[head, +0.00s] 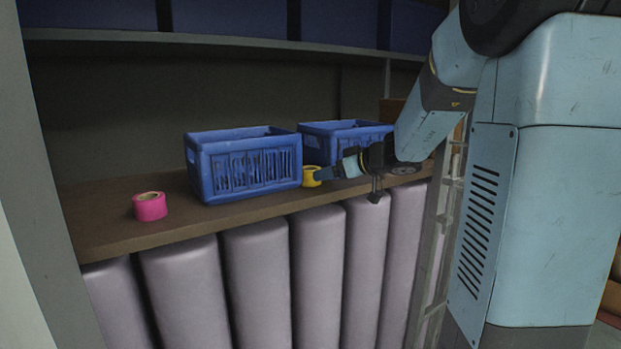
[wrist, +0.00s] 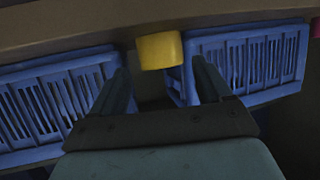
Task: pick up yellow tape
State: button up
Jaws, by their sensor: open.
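The yellow tape (head: 311,176) is a small roll on the wooden shelf, just right of the front corner of a blue crate. My gripper (head: 330,174) is close beside it on its right, and partly hides it in the head view. In the wrist view the yellow tape (wrist: 160,51) lies beyond the two fingertips, roughly midway between their lines. My gripper (wrist: 161,72) is open and empty there. I cannot tell from these views whether a finger touches the tape.
Two blue crates, one left (head: 250,170) and one right (head: 335,135), stand on the shelf (head: 185,218) close to the tape. A pink tape roll (head: 150,206) sits at the left. Several pale padded shapes (head: 262,275) are below the shelf. An upper shelf (head: 200,38) runs above.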

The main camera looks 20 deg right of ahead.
aim_at(310, 176)
jog(key=shift+x, duration=3.2)
jog(key=c, duration=0.7)
